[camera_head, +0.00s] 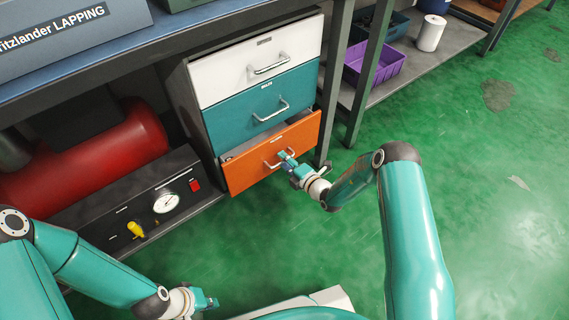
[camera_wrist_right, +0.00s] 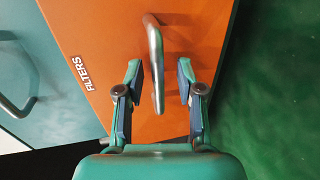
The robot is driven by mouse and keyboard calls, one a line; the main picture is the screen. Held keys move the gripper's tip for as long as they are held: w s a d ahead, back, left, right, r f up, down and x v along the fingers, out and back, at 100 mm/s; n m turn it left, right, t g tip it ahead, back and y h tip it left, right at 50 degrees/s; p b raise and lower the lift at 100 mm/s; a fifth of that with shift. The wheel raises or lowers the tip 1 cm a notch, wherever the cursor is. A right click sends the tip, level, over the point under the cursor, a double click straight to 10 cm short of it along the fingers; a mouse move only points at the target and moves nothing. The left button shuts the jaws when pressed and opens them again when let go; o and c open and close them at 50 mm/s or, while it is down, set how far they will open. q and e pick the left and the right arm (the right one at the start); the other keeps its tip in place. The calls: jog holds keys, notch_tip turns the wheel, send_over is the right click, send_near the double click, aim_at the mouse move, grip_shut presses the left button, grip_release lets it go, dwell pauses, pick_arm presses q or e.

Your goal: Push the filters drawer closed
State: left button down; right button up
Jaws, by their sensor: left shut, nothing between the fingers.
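The filters drawer (camera_head: 245,172) is the orange bottom drawer of the cabinet and stands out a little from the drawers above, with a dark gap at its top left. Its label and orange front (camera_wrist_right: 110,50) show in the right wrist view. My right gripper (camera_head: 286,157) is at the drawer's handle. In the right wrist view my right gripper (camera_wrist_right: 158,75) is open, with a finger on each side of the metal handle (camera_wrist_right: 155,55) and gaps on both sides. My left gripper (camera_head: 214,303) is shut and empty, low at the left, away from the cabinet.
A white drawer (camera_head: 230,78) and a teal drawer (camera_head: 235,120) above are flush. A red tank (camera_head: 110,150) and gauge panel (camera_head: 165,203) stand left of the cabinet. Dark table legs (camera_head: 365,80) rise at its right. The green floor in front is clear.

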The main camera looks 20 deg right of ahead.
jog(key=shift+w+a, duration=0.1)
jog(key=shift+w, duration=0.15)
grip_shut()
dwell(0.3)
